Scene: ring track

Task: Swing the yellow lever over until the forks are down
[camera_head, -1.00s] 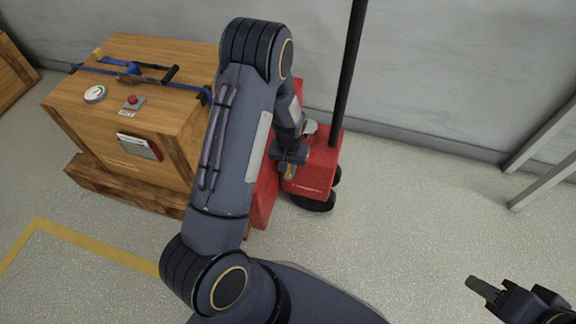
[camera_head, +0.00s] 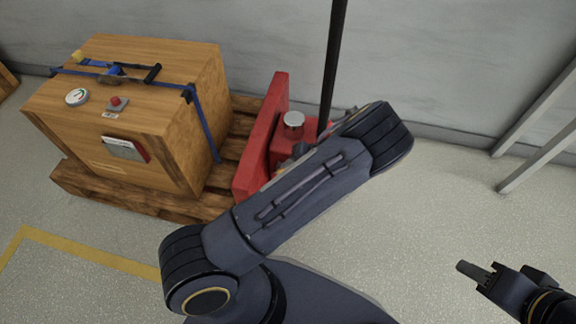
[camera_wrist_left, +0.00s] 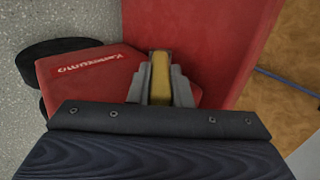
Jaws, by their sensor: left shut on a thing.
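The yellow lever (camera_wrist_left: 160,68) stands out from the red pallet truck (camera_head: 262,140) and shows in the left wrist view. My left gripper (camera_wrist_left: 160,85) is shut on it, one finger on each side. In the head view my left arm hides the lever and most of that gripper. The truck's black handle pole (camera_head: 333,70) rises behind the arm. The forks are hidden under the wooden pallet (camera_head: 110,195), so I cannot tell their height. My right gripper (camera_head: 474,271) is at the lower right, clear of everything; its finger gap is unclear.
A strapped wooden crate (camera_head: 150,75) with a gauge and a red button sits on the pallet. A grey wall (camera_head: 430,70) runs behind, with pale metal legs (camera_head: 540,125) at the right. The floor (camera_head: 430,210) is clear on the right.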

